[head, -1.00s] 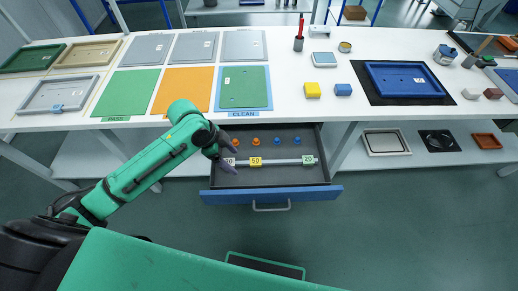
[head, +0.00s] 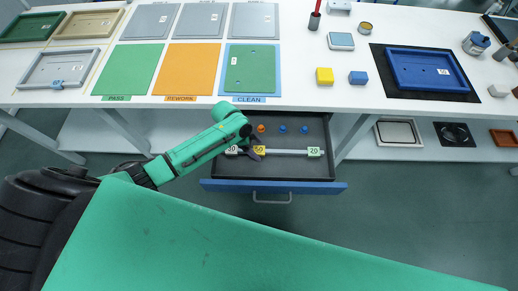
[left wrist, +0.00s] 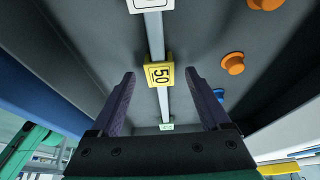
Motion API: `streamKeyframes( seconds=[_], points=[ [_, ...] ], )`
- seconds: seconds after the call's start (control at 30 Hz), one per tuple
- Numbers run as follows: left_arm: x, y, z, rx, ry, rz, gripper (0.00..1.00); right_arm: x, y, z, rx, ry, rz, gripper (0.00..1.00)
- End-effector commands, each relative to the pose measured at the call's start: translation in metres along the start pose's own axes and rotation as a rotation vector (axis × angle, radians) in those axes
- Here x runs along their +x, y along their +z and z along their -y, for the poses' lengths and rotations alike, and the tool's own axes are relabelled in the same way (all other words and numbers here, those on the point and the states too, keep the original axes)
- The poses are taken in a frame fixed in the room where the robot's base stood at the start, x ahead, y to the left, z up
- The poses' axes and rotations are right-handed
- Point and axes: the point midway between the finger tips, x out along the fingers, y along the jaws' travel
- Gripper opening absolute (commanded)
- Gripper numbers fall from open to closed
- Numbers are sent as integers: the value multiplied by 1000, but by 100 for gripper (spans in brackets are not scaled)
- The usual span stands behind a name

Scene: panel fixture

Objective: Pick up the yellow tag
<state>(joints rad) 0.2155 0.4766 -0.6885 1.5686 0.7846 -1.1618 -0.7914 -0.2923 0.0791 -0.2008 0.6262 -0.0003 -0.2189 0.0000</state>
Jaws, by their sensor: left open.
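The yellow tag (head: 259,150), marked 50, sits on a pale rail (head: 285,152) inside the open drawer. In the left wrist view the yellow tag (left wrist: 158,73) lies between and beyond the fingertips of my left gripper (left wrist: 160,77). That gripper is open, with a finger on either side and visible space between each finger and the tag. In the head view my left gripper (head: 252,146) is over the drawer at the tag, partly covering it. My right gripper is not in view.
The blue drawer front (head: 320,188) and the white table edge (head: 330,108) bound the space.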

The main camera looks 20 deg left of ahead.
Motion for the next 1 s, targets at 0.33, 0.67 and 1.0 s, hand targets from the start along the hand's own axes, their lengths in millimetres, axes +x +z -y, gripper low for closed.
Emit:
streamKeyframes(
  seconds=[0.33,0.67,1.0],
  points=[
    [8,0,0,0,-2,-1,49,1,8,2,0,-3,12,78],
    [8,0,0,0,-1,0,0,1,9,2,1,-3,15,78],
    [-26,-13,1,3,-4,-1,0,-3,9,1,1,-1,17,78]
  ],
)
